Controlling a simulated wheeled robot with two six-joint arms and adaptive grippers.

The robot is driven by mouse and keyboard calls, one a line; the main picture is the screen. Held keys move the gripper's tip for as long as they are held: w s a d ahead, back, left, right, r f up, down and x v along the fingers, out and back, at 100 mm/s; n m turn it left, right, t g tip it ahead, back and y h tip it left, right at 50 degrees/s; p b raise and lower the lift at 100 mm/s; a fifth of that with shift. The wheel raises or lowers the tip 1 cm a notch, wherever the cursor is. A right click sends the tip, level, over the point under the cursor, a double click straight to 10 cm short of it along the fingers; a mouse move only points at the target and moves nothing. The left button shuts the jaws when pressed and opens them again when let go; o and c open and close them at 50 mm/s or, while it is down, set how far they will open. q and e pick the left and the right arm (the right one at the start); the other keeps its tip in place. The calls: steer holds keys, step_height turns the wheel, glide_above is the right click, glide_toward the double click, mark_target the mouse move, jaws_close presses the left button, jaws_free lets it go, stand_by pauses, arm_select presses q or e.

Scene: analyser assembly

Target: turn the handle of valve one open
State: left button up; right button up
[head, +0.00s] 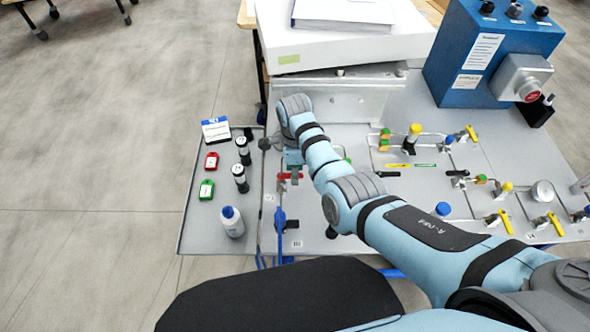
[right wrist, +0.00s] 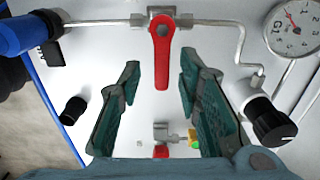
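A red lever handle (right wrist: 161,62) sits on a valve in a horizontal metal pipe and points straight down, across the pipe, in the right wrist view. In the head view the red handle (head: 291,176) shows just below my right gripper (head: 291,160). In the right wrist view, my right gripper (right wrist: 160,75) is open, with one finger on each side of the handle and a visible gap on both sides. No number can be read on this valve. My left gripper is not in view.
A gauge marked G1 (right wrist: 292,28) and a black knob (right wrist: 268,118) are right of the handle. A blue fitting (right wrist: 28,33) is at left. The panel (head: 415,205) carries several yellow-handled valves (head: 503,221). A white bottle (head: 231,222) stands left of my right arm.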

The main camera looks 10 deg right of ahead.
jaws_close()
